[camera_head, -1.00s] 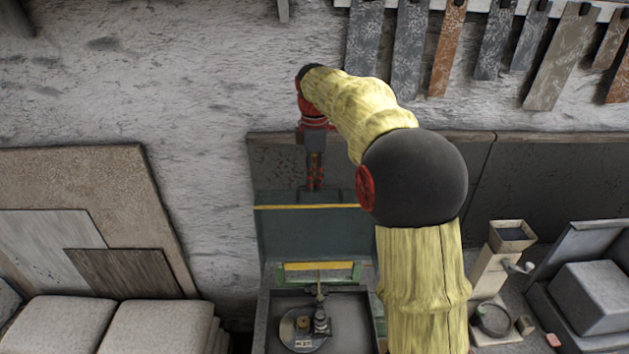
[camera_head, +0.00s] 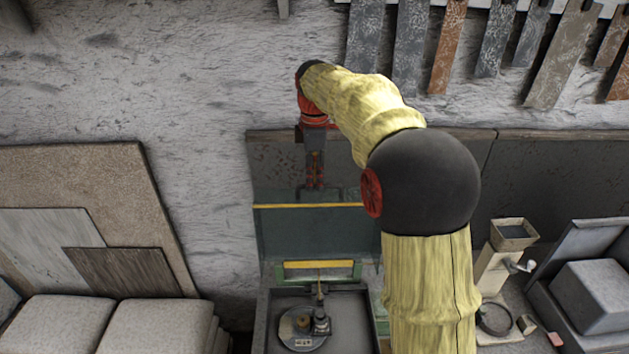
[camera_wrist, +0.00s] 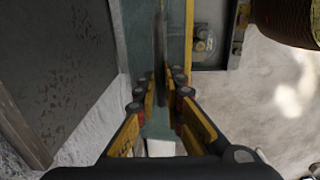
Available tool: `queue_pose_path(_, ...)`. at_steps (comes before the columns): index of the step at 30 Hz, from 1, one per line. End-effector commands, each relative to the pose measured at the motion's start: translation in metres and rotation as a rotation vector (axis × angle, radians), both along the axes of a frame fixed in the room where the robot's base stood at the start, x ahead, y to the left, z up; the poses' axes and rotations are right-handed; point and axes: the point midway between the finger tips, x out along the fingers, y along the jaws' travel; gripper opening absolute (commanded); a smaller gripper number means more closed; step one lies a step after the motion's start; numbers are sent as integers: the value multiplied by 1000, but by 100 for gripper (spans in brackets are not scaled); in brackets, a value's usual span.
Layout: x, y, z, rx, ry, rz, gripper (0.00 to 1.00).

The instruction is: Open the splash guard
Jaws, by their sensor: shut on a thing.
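The splash guard (camera_head: 310,232) is a dark green, see-through panel with a yellow strip across it. In the head view it stands raised at the back of a grey machine basin (camera_head: 345,325). My gripper (camera_head: 315,187) points down at the guard's upper edge, behind the yellow strip. In the wrist view my gripper (camera_wrist: 163,95) has its two yellow fingers closed around a thin dark upright part of the guard (camera_wrist: 160,50). The exact contact is too dark to see clearly.
A round plate with small fittings (camera_head: 304,327) lies in the basin. Stone slabs (camera_head: 85,215) and pale blocks (camera_head: 155,325) are at left. A grinder-like stand (camera_head: 500,255) and grey blocks (camera_head: 597,290) are at right. A dark backboard (camera_head: 540,185) lines the wall.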

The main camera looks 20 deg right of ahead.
Motion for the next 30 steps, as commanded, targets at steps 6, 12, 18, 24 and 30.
queue_pose_path(6,-24,10,-6,-24,-59,2,0)
queue_pose_path(12,-50,21,-8,-30,-73,1,0)
queue_pose_path(18,-62,26,-8,-29,-72,1,0)
queue_pose_path(24,-62,26,-7,-29,-72,0,0)
queue_pose_path(30,-62,26,-7,-29,-72,0,16)
